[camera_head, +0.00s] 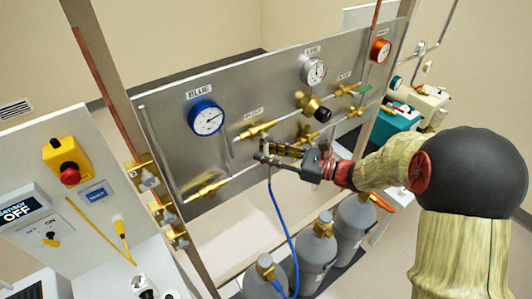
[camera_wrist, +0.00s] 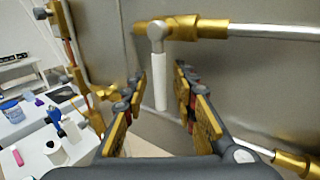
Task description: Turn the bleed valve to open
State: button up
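In the wrist view a brass valve (camera_wrist: 182,27) sits on the steel panel at the top. Its pale lever handle (camera_wrist: 160,80) hangs straight down between the fingers of my gripper (camera_wrist: 160,76). The gripper is open, with a finger on each side of the handle and visible gaps. In the head view my gripper (camera_head: 268,152) is in front of the panel, below the PUMP label, and hides part of the piping behind it. No bleed label is readable, so I cannot tell from markings which valve is the bleed valve.
Grey cylinders (camera_head: 318,250) and a blue hose (camera_head: 280,210) are below. A console with a red button (camera_head: 70,177) stands left.

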jog(key=shift+c, duration=1.3)
jog(key=c, duration=0.4)
grip_shut()
